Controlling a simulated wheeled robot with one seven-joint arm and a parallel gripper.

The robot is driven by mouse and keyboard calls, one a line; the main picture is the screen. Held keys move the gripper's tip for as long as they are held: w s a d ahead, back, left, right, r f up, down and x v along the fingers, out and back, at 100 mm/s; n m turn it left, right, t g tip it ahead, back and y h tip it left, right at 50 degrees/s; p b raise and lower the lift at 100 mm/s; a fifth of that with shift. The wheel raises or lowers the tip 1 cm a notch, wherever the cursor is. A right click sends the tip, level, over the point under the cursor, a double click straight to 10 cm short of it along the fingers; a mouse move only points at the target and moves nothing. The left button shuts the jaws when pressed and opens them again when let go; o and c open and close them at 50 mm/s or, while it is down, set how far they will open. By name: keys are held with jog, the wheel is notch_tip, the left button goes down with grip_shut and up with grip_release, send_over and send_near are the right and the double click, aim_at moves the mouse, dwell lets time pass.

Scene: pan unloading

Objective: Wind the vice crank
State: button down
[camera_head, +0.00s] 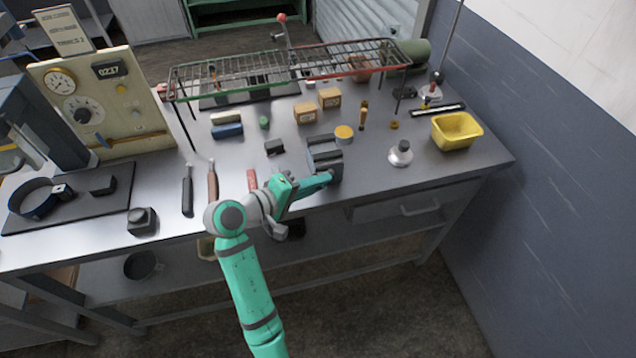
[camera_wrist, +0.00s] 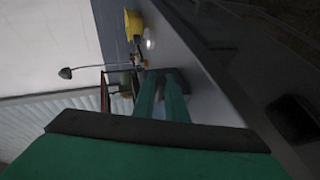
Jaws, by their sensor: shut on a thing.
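The grey vice (camera_head: 322,150) stands near the front edge of the workbench, right of the middle in the head view. My gripper (camera_head: 328,178) reaches in from the left at the vice's front face, with its green fingers close together. It is shut on the vice crank, which is mostly hidden by the fingers. In the wrist view my two fingers (camera_wrist: 163,92) run forward side by side, and their tips meet a dark grey part of the vice. The crank's angle cannot be made out in either view.
A yellow-topped tin (camera_head: 344,132) stands just behind the vice. A silver weight (camera_head: 401,153) and a yellow bin (camera_head: 457,130) are to its right. Two long-handled tools (camera_head: 188,190) lie to the left. A wire rack (camera_head: 290,68) spans the back. A drawer (camera_head: 400,207) hangs below.

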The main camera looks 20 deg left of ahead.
jog(key=shift+r, duration=0.15)
jog(key=c, duration=1.8)
grip_release()
jog(key=v, duration=1)
jog(key=shift+s+r, duration=0.3)
jog(key=shift+a, duration=0.1)
